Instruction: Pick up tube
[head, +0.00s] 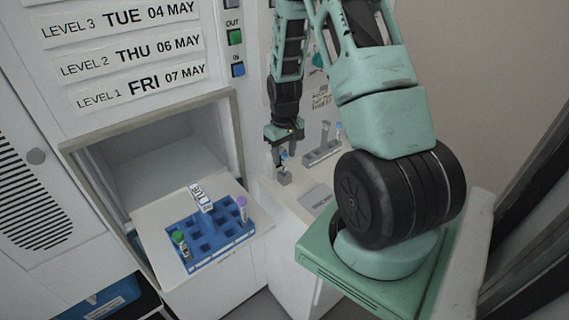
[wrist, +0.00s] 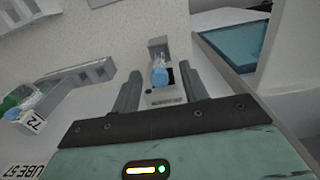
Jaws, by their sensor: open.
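A tube with a blue cap (head: 284,156) stands upright in a small grey holder (head: 285,178) on the white counter. In the wrist view the blue cap (wrist: 160,77) shows between the two fingers, with the grey holder (wrist: 158,45) around and behind it. My gripper (head: 284,146) points down over this tube in the head view. It is open, with a finger on either side of the cap and a visible gap to each in the wrist view (wrist: 160,80). The tube's lower part is hidden.
A blue rack (head: 222,248) holds green- and purple-capped tubes on the open hatch shelf at left. The machine's wall with buttons (head: 235,37) rises close behind the gripper.

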